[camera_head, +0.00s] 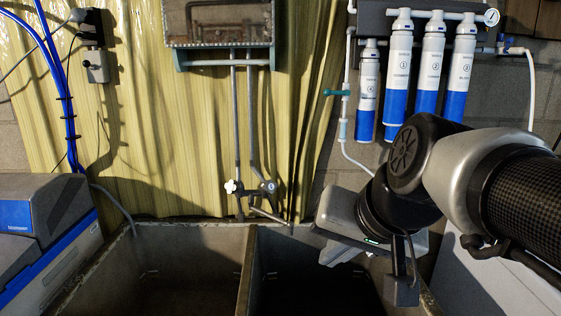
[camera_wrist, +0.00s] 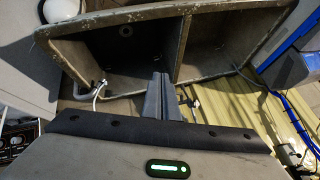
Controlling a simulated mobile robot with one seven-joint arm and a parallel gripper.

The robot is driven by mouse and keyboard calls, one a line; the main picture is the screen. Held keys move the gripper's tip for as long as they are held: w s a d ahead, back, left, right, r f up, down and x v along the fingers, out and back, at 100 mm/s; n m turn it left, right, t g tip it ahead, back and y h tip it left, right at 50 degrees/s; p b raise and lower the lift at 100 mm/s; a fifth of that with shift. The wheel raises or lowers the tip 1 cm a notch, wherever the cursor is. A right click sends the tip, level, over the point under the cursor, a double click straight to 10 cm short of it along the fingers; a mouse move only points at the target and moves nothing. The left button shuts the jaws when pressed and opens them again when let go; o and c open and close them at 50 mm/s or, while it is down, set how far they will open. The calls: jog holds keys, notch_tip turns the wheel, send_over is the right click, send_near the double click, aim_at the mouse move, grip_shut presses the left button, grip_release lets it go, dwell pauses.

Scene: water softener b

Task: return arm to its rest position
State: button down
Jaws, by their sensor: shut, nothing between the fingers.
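My arm reaches in from the right in the head view, and its wrist hangs over the right part of the sink. My gripper is at the end of it, and its fingers are mostly hidden in the head view. In the wrist view my gripper (camera_wrist: 160,97) shows two grey fingers pressed together with nothing between them. The fingers point toward the double-basin sink (camera_wrist: 185,45), and they appear apart from it. The sink also shows in the head view (camera_head: 247,262).
Several blue and white filter cylinders (camera_head: 428,68) hang on the wall behind my arm. A pipe with valves (camera_head: 236,187) rises behind the sink. A blue and grey unit (camera_head: 45,225) stands at the left. The space above the left basin is clear.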

jog(key=s+d+f+n+g+h+p, duration=0.1)
jog(key=s+d+f+n+h+p, duration=0.2)
jog(key=s+d, duration=0.45)
notch_tip(320, 180, up, 14)
jog(key=a+p, duration=0.2)
jog(key=p, duration=1.2)
jog(key=shift+s+f+m, duration=0.15)
jog(key=shift+s+m, duration=0.15)
